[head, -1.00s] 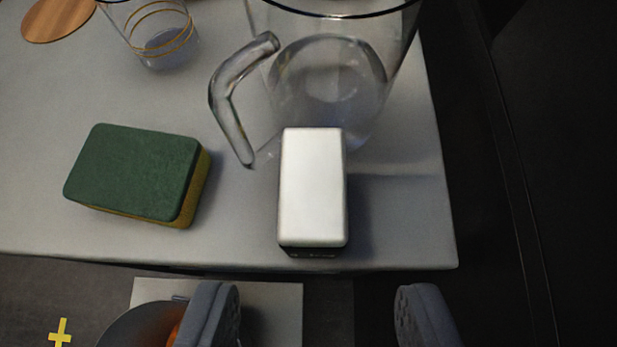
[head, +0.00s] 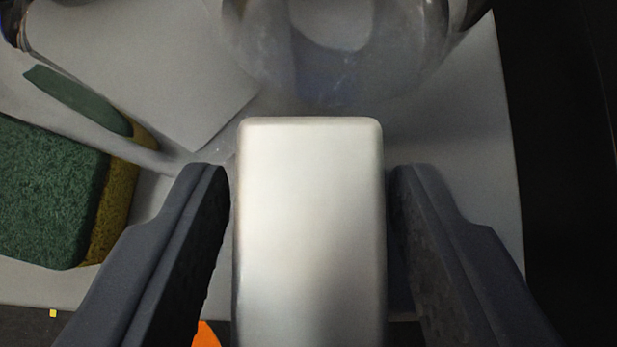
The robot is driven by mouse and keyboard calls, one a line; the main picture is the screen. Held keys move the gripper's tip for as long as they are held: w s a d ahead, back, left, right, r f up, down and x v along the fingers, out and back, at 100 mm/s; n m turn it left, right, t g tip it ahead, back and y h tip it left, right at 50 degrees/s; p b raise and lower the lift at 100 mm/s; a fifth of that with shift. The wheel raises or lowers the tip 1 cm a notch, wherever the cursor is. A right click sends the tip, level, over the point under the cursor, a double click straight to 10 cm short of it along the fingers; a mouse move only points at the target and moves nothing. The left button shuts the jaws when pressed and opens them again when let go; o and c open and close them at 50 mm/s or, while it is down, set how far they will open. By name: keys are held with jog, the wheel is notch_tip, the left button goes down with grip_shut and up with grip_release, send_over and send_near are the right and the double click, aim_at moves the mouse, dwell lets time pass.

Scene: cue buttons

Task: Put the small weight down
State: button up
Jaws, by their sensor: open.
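The small weight (head: 310,225) is a pale metal block with rounded edges, in the middle of the head view. It seems to rest on the light grey tabletop (head: 480,200), but its lower end runs out of the picture. My gripper (head: 308,178) is open, with one dark finger on each side of the block. A narrow gap shows between the block and each finger near the tips.
A green and yellow sponge (head: 50,195) lies to the left of my left finger. A clear glass jug (head: 335,50) stands close behind the block. The table's right edge is near, with a dark area beyond it.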

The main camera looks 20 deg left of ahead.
grip_shut()
dwell(0.4)
